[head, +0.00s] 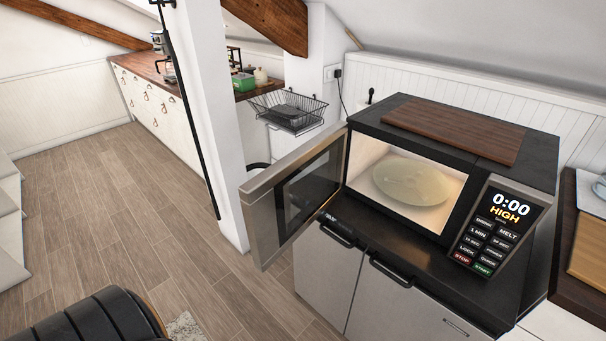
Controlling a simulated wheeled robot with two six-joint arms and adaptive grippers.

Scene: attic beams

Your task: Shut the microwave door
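The microwave (541,146) stands on a dark counter at the right in the head view. Its door (297,190) hangs wide open, hinged at the left side of the opening and swung out toward the left and front. The door has a steel frame and a dark window. The lit cavity shows a round glass turntable (411,181) that looks empty. The control panel (490,226) at the right reads 0:00 and HIGH. Neither of my grippers shows in this view.
A wooden board (453,131) lies on the microwave. Grey cabinets (390,302) stand below it. A white post (218,120) and a black wire basket (288,111) are behind the door. A black ribbed seat (85,320) is at the bottom left. Wooden floor (110,220) is open at the left.

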